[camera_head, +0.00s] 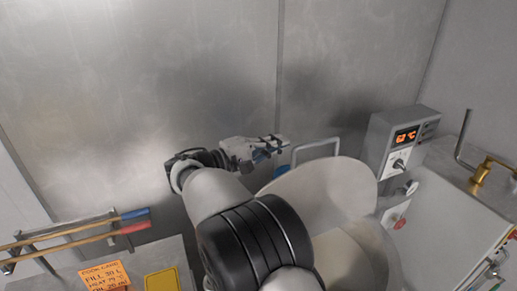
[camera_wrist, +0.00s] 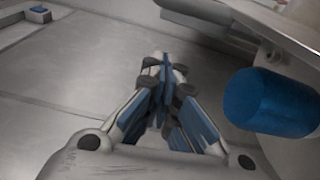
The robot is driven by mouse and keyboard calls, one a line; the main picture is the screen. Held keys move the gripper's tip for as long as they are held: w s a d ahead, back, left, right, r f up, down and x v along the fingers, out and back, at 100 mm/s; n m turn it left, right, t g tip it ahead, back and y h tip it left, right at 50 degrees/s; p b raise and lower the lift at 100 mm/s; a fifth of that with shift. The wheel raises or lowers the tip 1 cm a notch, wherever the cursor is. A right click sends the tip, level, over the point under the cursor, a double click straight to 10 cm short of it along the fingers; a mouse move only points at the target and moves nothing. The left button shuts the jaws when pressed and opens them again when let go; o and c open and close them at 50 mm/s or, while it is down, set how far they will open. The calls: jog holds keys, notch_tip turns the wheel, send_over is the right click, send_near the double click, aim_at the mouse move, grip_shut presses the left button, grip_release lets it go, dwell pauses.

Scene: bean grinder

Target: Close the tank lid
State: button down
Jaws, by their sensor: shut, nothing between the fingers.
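The tank lid (camera_head: 322,190) is a pale round plate, tilted up and open above the tank (camera_head: 352,258). A metal loop handle (camera_head: 318,146) stands behind its upper edge. A blue part (camera_head: 281,171) shows at the loop's left end, and a large blue cylinder (camera_wrist: 268,103) shows close by at the right of the wrist view. My gripper (camera_head: 281,145) is shut and empty, left of the loop handle and behind the lid. Its closed fingers (camera_wrist: 164,72) also show in the wrist view, apart from the blue cylinder. My arm hides the tank's left side.
A control box (camera_head: 402,140) with an orange display stands right of the lid. A white cabinet (camera_head: 450,215) with a brass fitting is further right. Tools with red and blue ends (camera_head: 133,228) and an orange note (camera_head: 105,276) are at lower left. A metal wall (camera_head: 150,100) stands behind.

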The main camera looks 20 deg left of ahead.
jog(key=s+d, duration=0.2)
jog(key=s, duration=0.1)
jog(key=shift+s+r, duration=0.15)
jog(key=shift+s, duration=0.05)
dwell(0.3)
